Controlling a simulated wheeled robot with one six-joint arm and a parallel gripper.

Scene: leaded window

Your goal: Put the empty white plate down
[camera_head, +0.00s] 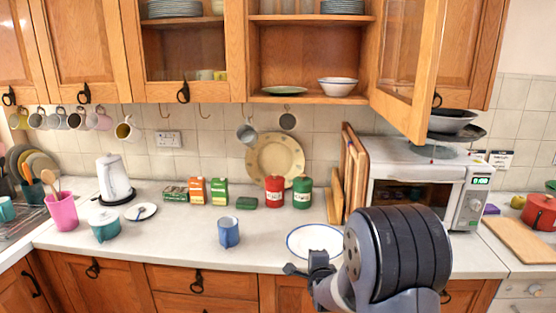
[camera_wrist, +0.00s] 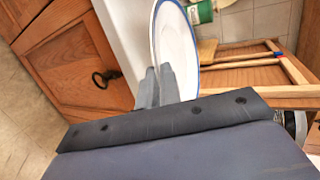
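The empty white plate (camera_head: 316,240) with a blue rim is level over the front part of the counter, left of the microwave. It also shows nearly edge-on in the wrist view (camera_wrist: 177,45). My gripper (camera_head: 305,265) is at the plate's near rim. In the wrist view its two fingers (camera_wrist: 157,88) are close together, one on each side of the rim, shut on it. Nothing lies on the plate. I cannot tell whether its underside touches the counter or is slightly above it.
The worktop (camera_head: 265,254) is bare left of the plate, up to a blue mug (camera_head: 229,232). Red (camera_head: 275,191) and green (camera_head: 302,191) canisters stand behind. Wooden boards (camera_head: 350,175) lean beside the microwave (camera_head: 415,180). An open cupboard door (camera_head: 407,65) hangs above.

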